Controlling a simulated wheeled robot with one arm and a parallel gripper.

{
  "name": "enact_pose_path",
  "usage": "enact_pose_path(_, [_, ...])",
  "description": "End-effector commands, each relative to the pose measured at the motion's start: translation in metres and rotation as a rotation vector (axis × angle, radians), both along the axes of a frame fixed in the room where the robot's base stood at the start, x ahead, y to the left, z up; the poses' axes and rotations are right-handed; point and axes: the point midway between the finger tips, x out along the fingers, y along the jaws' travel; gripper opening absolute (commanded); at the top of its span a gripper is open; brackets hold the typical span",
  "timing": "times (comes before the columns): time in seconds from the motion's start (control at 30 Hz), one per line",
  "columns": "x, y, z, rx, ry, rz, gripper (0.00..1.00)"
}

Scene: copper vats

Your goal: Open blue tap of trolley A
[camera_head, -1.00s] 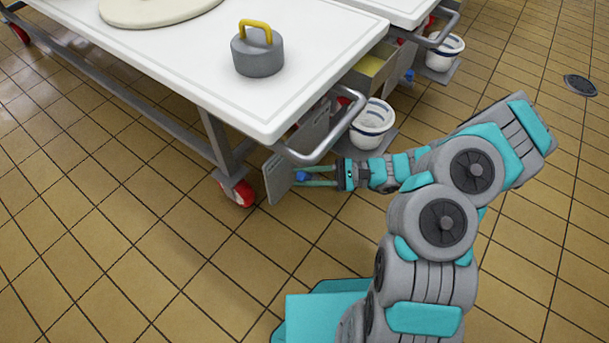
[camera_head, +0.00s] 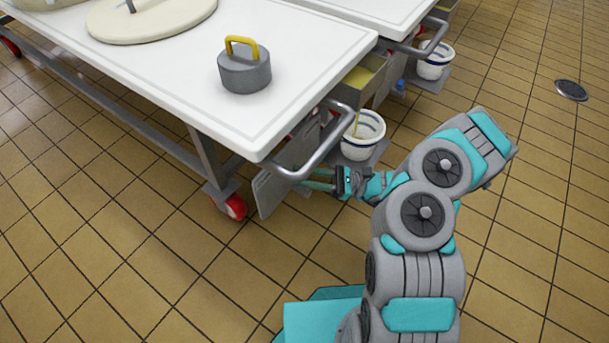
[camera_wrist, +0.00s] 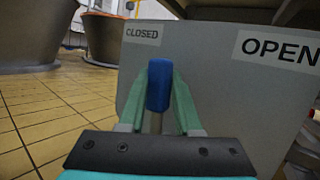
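The blue tap handle (camera_wrist: 159,86) stands in front of a grey panel (camera_wrist: 225,75) with a CLOSED label (camera_wrist: 142,35) and an OPEN label (camera_wrist: 280,50). In the wrist view the handle is right of and below CLOSED, and left of OPEN. My gripper (camera_wrist: 159,95) has its green fingers against both sides of the handle. In the head view my gripper (camera_head: 318,181) is at the panel (camera_head: 276,192) under the near trolley's corner. The handle cannot be made out there. A thin yellowish streak (camera_head: 357,124) runs down into a white striped bucket (camera_head: 362,147).
The white trolley top (camera_head: 300,55) carries a grey weight (camera_head: 244,74) with a yellow handle. A metal push bar (camera_head: 325,150) juts out above my gripper. A second bucket (camera_head: 435,63) is farther back. Copper vats (camera_wrist: 35,35) stand behind the panel. The tiled floor at left is clear.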

Motion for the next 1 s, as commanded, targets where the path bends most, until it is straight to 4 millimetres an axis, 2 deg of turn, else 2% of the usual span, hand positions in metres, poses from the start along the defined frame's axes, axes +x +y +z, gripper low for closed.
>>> enact_pose_path(0.03, [0.000,0.000,0.000,0.000,0.000,0.000,0.40])
enact_pose_path(0.2, [0.000,0.000,0.000,0.000,-0.001,0.000,0.57])
enact_pose_path(0.57, [0.000,-0.005,-0.002,-0.002,-0.001,-0.001,0.57])
enact_pose_path(0.77, [-0.001,-0.027,-0.009,-0.001,0.000,-0.001,0.57])
enact_pose_path(1.0, [-0.002,-0.064,-0.021,-0.003,0.000,-0.002,0.57])
